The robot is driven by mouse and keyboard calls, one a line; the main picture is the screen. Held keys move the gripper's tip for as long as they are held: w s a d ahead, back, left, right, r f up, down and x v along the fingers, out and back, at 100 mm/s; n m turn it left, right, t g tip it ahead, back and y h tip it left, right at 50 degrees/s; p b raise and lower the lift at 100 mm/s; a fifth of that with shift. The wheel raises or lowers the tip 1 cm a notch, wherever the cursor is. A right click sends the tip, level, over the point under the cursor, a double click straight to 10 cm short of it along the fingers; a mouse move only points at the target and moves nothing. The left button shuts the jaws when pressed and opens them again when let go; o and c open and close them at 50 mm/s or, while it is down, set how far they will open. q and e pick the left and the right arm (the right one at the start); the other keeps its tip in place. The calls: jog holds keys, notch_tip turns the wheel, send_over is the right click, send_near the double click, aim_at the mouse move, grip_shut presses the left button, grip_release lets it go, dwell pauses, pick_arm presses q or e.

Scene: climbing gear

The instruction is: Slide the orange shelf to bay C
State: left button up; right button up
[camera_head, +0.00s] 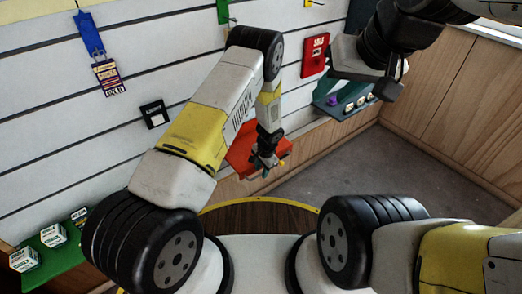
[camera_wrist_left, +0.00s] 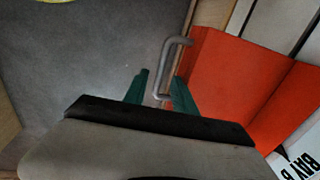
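The orange shelf (camera_head: 241,150) sits low on the slatted wall, partly hidden behind my left arm in the head view. It fills the right of the left wrist view (camera_wrist_left: 235,75), with a bent grey metal handle (camera_wrist_left: 171,62) at its side. A "BAY B" label (camera_wrist_left: 300,165) shows beside the shelf there. My left gripper (camera_head: 265,166) is at the shelf's front. Its green fingers (camera_wrist_left: 161,94) are apart, with the handle's end between them and a gap on the left side. My right gripper (camera_head: 368,75) hangs high at the upper right; its fingers are unclear. No bay C label is readable.
A teal shelf (camera_head: 327,108) with small items stands right of the orange shelf. A green shelf (camera_head: 60,262) with small boxes is at lower left. A small dark card (camera_head: 154,114) and a red sign (camera_head: 315,55) are on the wall. Grey floor (camera_head: 345,165) lies open at right.

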pick_arm(q)
jog(key=shift+w+f, duration=0.1)
jog(key=shift+f, duration=0.45)
jog(key=shift+c, duration=0.3)
grip_shut()
dwell(0.8)
